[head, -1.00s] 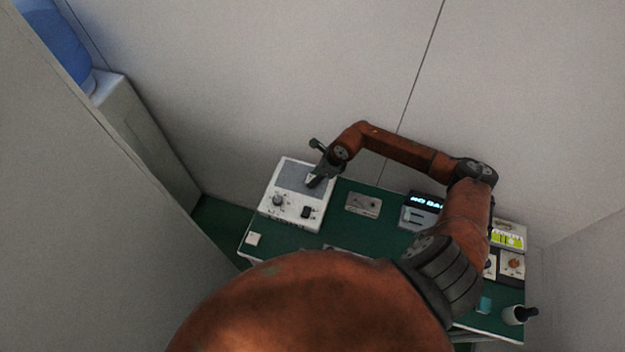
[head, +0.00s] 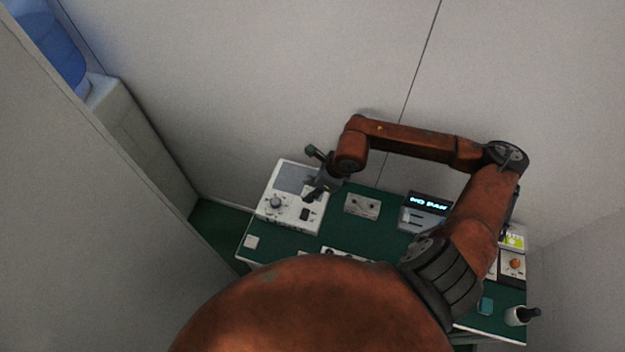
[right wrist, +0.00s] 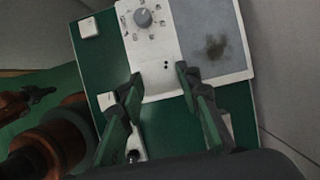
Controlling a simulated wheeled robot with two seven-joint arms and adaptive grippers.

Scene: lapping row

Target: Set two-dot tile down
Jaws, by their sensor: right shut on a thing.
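My right gripper (right wrist: 158,78) is shut on the white two-dot tile (right wrist: 163,80), whose two small dark dots show between the fingertips in the right wrist view. The tile is over the white machine (right wrist: 136,48), near its grey pad (right wrist: 200,38), and blends with the white panel; I cannot tell whether it touches. In the head view the right gripper (head: 312,192) is over the right side of this machine (head: 271,222), and the tile is hard to make out. A dark gripper-like end at the left of the right wrist view seems to be my left gripper (right wrist: 42,93); its jaws are unclear.
The machine has a round knob (right wrist: 143,18), and its pad has a dark smudge. A small white tile (head: 251,241) lies on the green tabletop (head: 290,245). A grey plate (head: 362,205), a lit display unit (head: 428,208) and a cup (head: 515,316) stand rightward.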

